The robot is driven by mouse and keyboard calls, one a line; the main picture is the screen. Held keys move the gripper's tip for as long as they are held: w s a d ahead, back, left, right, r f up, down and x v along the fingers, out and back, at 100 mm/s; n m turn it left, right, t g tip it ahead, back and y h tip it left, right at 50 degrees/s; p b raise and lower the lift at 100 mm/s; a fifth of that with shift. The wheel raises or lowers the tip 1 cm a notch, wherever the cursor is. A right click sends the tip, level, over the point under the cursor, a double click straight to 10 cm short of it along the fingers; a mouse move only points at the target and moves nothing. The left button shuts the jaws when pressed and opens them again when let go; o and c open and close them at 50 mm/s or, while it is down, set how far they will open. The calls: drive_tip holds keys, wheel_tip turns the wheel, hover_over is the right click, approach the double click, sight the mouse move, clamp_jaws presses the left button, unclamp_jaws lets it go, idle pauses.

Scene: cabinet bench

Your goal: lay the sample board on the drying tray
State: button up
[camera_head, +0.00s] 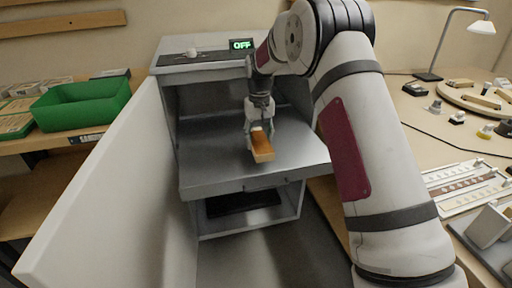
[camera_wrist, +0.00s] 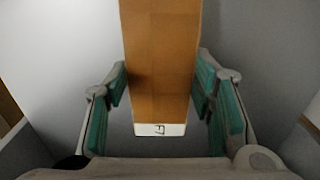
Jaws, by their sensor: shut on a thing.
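The sample board (camera_head: 262,148) is an orange-brown wooden strip with a white label at one end. In the wrist view the board (camera_wrist: 160,60) runs from the top edge down between the green finger pads, with its label facing the camera. My gripper (camera_head: 259,126) is shut on the board near its labelled end. The flat grey drying tray (camera_head: 212,172) extends from the open cabinet, and the board is over its middle. I cannot tell whether the board touches the tray or hangs just above it. My gripper hides part of the tray's back.
The cabinet (camera_head: 182,75) shows OFF on its display (camera_head: 241,45). Its white door (camera_head: 105,190) stands open at the left. A green bin (camera_head: 82,104) is on the left bench. My arm crosses the right side. The tray around the board is clear.

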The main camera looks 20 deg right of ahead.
sight(256, 139)
drive_tip(key=shift+w+a+f, duration=0.1)
drive_tip(key=shift+w+a, duration=0.35)
drive_tip(key=shift+w, duration=0.2)
drive_tip(key=shift+s+f+b, duration=0.1)
drive_tip(key=shift+f+b, duration=0.45)
drive_tip(key=shift+f, duration=1.1)
drive_tip(key=shift+f, duration=0.15)
drive_tip(key=o, duration=1.2)
drive_tip(key=shift+d, duration=0.1)
drive_tip(key=shift+o, duration=0.2)
